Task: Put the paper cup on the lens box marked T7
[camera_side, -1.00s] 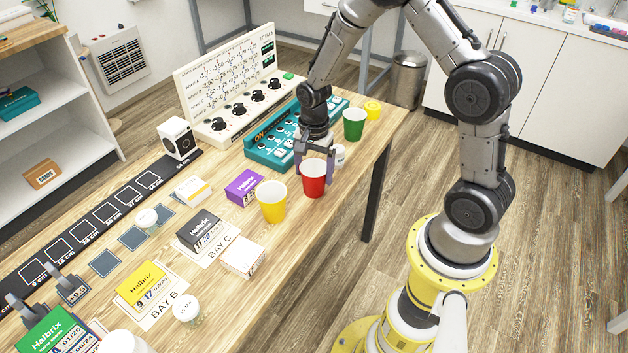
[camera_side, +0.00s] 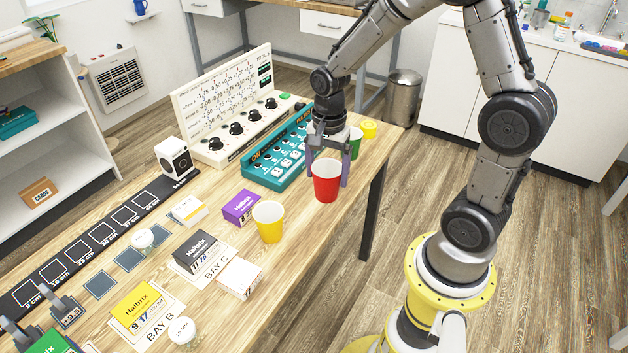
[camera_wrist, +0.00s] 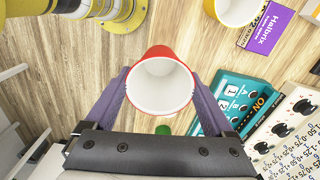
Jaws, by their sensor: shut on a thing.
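My gripper (camera_side: 328,181) is shut on a red paper cup (camera_side: 326,187), one finger on each side. The cup is upright and appears held above the table's right part. In the wrist view the cup (camera_wrist: 160,92) shows its white, empty inside between the purple fingers. Lens boxes stand on the table: purple (camera_side: 240,207), dark (camera_side: 195,248), white (camera_side: 240,278), yellow (camera_side: 138,307) and green (camera_side: 52,343), the last cut off by the picture's edge. I cannot read a T7 mark on any of them.
A yellow cup (camera_side: 268,222) stands between the held cup and the boxes. A green cup (camera_side: 356,141) and a small yellow item (camera_side: 369,128) are behind my gripper. A teal panel (camera_side: 280,160) and a cream dial console (camera_side: 235,115) line the back.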

